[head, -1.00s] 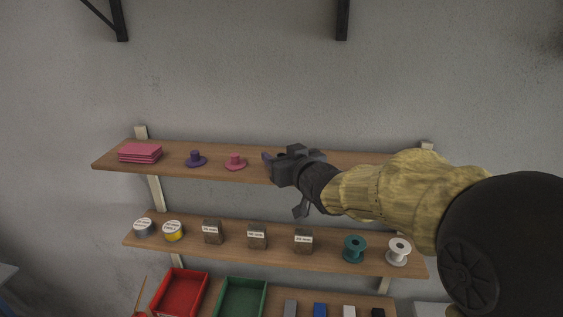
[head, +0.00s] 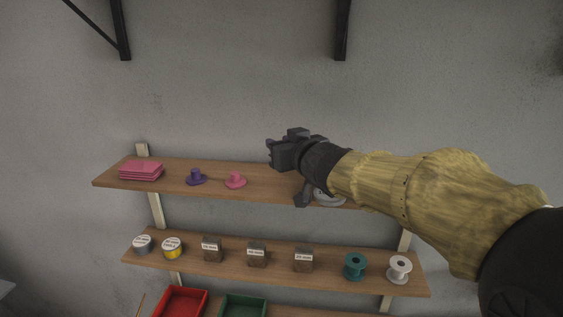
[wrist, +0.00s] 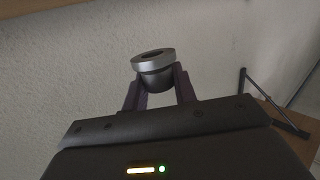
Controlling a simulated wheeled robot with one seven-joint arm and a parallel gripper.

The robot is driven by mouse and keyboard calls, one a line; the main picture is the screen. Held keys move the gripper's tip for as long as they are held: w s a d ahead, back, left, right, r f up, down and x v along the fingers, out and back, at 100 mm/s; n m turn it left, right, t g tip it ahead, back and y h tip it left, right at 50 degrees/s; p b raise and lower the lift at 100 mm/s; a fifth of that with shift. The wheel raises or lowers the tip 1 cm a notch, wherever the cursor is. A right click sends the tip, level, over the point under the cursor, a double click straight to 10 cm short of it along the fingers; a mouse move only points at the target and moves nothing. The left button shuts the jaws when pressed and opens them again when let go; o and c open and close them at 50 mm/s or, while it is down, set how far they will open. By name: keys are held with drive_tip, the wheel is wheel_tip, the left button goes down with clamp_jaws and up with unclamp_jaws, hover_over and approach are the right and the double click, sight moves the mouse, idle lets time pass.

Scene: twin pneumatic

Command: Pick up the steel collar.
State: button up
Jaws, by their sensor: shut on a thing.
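The steel collar (wrist: 153,61), a grey ring with a wide rim and a dark hole, sits between the two purple fingers of my gripper (wrist: 156,80) in the wrist view. The fingers are shut on its narrower body. In the head view my gripper (head: 271,146) is above the top shelf, pointing left, and its body hides the collar.
The top shelf (head: 262,195) bears pink sheets (head: 141,170), a purple flanged piece (head: 196,178), a pink one (head: 235,181) and a grey round thing (head: 330,199) partly behind my arm. The shelf below holds tape rolls, brown boxes (head: 257,255) and spools (head: 355,266). Wall brackets (head: 342,30) hang above.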

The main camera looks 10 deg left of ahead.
wheel_tip(320, 180, up, 3)
drive_tip(key=shift+f+p, duration=0.2)
drive_tip(key=shift+p, duration=0.15)
drive_tip(key=shift+f, duration=0.1)
